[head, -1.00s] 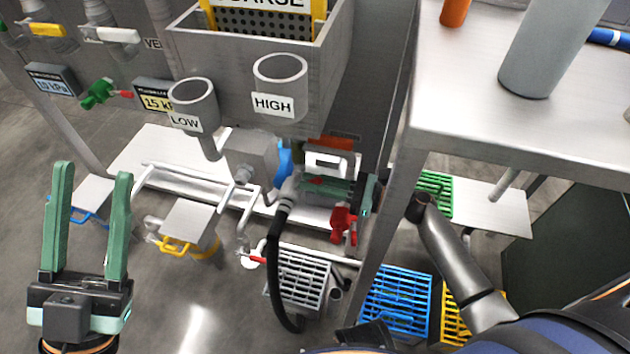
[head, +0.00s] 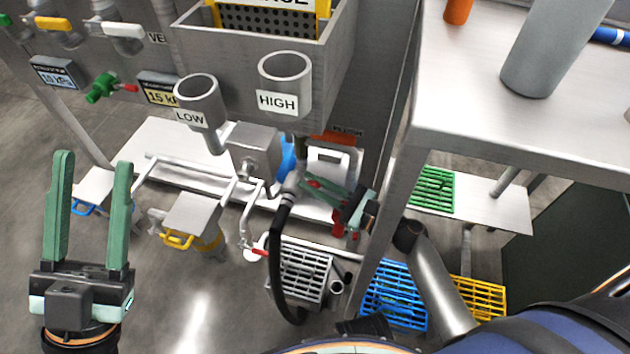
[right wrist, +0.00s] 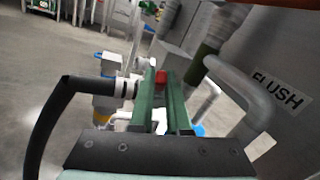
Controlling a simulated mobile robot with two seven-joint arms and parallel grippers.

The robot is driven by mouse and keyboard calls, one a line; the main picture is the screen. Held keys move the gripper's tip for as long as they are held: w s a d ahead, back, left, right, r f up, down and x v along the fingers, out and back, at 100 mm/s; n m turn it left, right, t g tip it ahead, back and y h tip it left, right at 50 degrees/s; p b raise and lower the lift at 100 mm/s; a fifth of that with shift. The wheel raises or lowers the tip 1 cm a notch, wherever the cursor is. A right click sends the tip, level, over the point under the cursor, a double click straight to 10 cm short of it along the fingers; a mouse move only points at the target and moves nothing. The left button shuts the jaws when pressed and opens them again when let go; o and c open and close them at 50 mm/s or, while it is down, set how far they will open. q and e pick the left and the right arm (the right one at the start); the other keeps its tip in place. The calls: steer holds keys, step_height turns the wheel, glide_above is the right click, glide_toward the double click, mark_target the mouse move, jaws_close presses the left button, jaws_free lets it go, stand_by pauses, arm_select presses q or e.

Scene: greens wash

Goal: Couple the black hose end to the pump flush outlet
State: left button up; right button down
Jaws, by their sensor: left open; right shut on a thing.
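The black hose (head: 277,245) hangs in a curve, its upper end in a grey collar (head: 291,184) beside the pump pipework. In the right wrist view the hose end (right wrist: 75,88) and its banded collar (right wrist: 126,88) lie just left of the fingers. My right gripper (head: 310,184) is shut on a small red part (right wrist: 160,84) near the collar; its green fingers (right wrist: 160,95) stand on either side of it. A FLUSH label (right wrist: 278,92) is beside a grey bent pipe (right wrist: 245,95). I cannot tell whether hose and outlet are joined. My left gripper (head: 92,180) is open and empty.
LOW (head: 200,98) and HIGH (head: 287,85) cups stand above the pump. A steel table (head: 480,125) and its leg are to the right. Blue (head: 395,295) and grey (head: 303,270) crates stand below.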

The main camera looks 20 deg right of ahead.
steer(key=c, duration=0.9)
jaws_free()
